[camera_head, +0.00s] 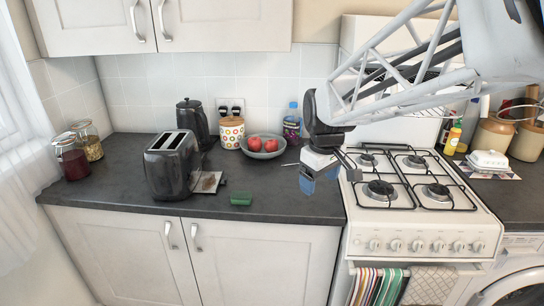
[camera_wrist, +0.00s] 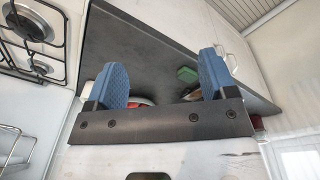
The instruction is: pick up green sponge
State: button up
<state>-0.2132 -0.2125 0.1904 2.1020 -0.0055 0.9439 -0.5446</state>
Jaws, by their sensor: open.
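The green sponge (camera_head: 241,198) lies on the dark countertop (camera_head: 290,206) near its front edge, right of the toaster. It also shows in the wrist view (camera_wrist: 187,74), just left of the right-hand finger. My gripper (camera_head: 306,181) is above the counter by the stove's left side, well to the right of the sponge. In the wrist view its two blue fingers (camera_wrist: 164,78) stand wide apart. The gripper is open, and nothing is seen between the fingertips.
The black toaster (camera_head: 171,165) stands left of the sponge. A bowl of red fruit (camera_head: 264,146), a spotted canister (camera_head: 231,132) and a black kettle (camera_head: 192,123) stand behind. The gas stove (camera_head: 420,205) is at the right. Counter right of the sponge is clear.

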jog(key=w+a+f+n, duration=0.2)
jog(key=w+a+f, duration=0.1)
jog(key=w+a, duration=0.3)
jog(key=w+a+f+n, duration=0.3)
jog(key=w+a, duration=0.3)
jog(key=n+g, duration=0.1)
jog(key=n, duration=0.3)
send_over(241, 194)
notch_tip(241, 194, down, 8)
jog(key=shift+d+f, duration=0.1)
jog(key=shift+f, duration=1.25)
jog(key=shift+s+f, duration=0.1)
jog(key=shift+f, duration=2.5)
jog(key=c, duration=1.1)
jog(key=shift+o, duration=0.2)
